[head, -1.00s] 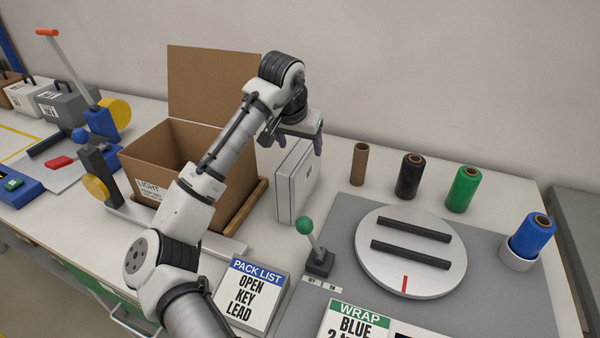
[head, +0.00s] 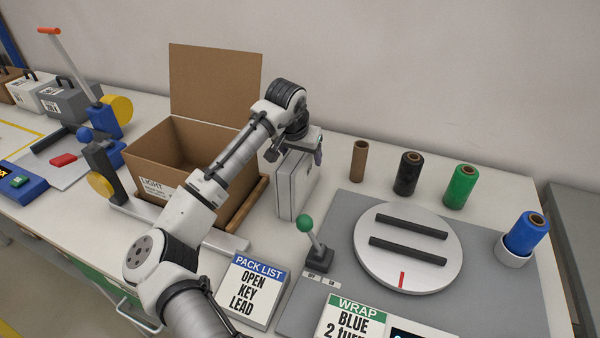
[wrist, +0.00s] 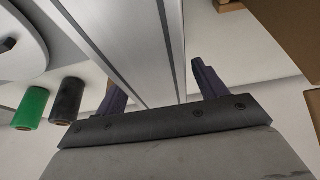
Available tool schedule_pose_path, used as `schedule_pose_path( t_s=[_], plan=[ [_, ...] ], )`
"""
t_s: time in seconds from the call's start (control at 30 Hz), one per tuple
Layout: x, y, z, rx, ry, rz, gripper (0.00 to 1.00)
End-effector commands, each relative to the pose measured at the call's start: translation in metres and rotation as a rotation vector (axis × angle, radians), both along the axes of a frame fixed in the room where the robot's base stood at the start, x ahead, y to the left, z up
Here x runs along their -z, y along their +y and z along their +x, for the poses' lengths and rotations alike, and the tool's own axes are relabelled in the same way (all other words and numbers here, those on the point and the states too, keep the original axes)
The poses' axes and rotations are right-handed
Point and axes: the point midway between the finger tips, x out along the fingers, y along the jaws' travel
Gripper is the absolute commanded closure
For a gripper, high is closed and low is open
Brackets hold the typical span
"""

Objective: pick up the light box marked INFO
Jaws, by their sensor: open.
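A pale grey, flat upright box (head: 291,187) stands on the bench between the carton and the turntable; no INFO marking is readable on it. My gripper (head: 296,154) is over its top, pointing down, with one finger on either side. In the wrist view the box (wrist: 128,45) runs between the two dark fingers of my gripper (wrist: 160,88). The fingers are apart, with gaps beside the box, so it is not gripped. The lower parts of the fingers are partly hidden in the head view.
An open carton (head: 165,165) marked LIGHT stands left of the box, on a wooden tray. A green-knobbed lever (head: 318,255) stands close in front. A turntable (head: 410,262) lies to the right. Brown, black and green rolls (head: 462,187) stand behind it. A PACK LIST sign (head: 252,292) is nearer me.

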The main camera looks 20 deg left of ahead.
Motion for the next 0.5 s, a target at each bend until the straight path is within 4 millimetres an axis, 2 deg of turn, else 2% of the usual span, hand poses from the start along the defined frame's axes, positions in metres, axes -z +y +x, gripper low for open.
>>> schedule_pose_path(
  t_s=[0.5],
  plan=[
    [0.0043, -0.0001, 0.0000, 0.000, 0.000, 0.000, 0.29]
  ],
)
